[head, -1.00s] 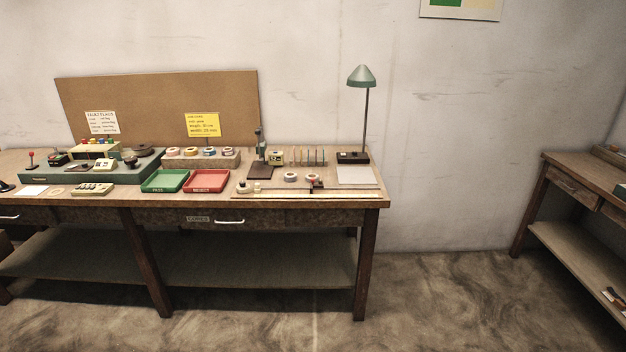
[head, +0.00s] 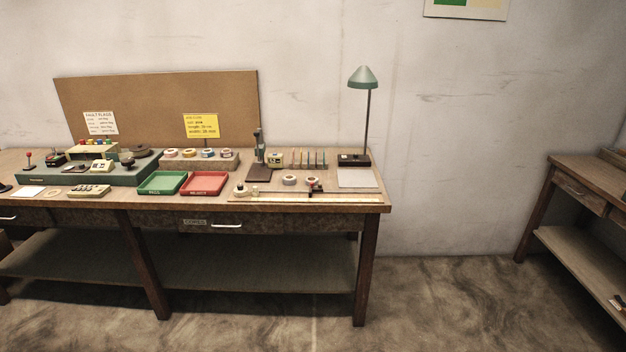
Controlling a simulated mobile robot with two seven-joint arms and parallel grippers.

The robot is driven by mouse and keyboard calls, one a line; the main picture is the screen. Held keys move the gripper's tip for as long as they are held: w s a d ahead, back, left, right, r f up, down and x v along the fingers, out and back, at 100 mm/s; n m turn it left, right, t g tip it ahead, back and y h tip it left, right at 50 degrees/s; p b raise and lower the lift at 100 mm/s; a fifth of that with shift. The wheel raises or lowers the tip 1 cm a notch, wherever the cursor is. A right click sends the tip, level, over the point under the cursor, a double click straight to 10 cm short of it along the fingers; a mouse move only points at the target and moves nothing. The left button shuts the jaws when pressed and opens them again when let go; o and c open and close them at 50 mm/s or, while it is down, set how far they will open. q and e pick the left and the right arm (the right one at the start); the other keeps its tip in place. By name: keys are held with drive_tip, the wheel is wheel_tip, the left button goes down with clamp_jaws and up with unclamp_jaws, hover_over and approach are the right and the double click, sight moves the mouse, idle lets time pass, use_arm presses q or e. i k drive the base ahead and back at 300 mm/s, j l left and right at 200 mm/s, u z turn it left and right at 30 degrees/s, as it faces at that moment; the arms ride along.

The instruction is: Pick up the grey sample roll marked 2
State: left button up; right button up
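Several small tape rolls (head: 208,153) sit in a row on a low block (head: 220,164) at the back of the long workbench. The rolls are too small here to read any number, so I cannot tell which is the grey one marked 2. Neither of my grippers is in view.
The wooden bench (head: 330,207) carries a green tray (head: 162,183), a red tray (head: 204,184), a small press (head: 259,158), a row of upright discs (head: 308,159) and a desk lamp (head: 363,78). Another bench (head: 590,175) stands at the right. The floor (head: 440,300) between is clear.

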sight(308, 179)
drive_tip(key=i+l+u, duration=0.2)
drive_tip(key=i+l, duration=1.25)
drive_tip(key=l, duration=0.15)
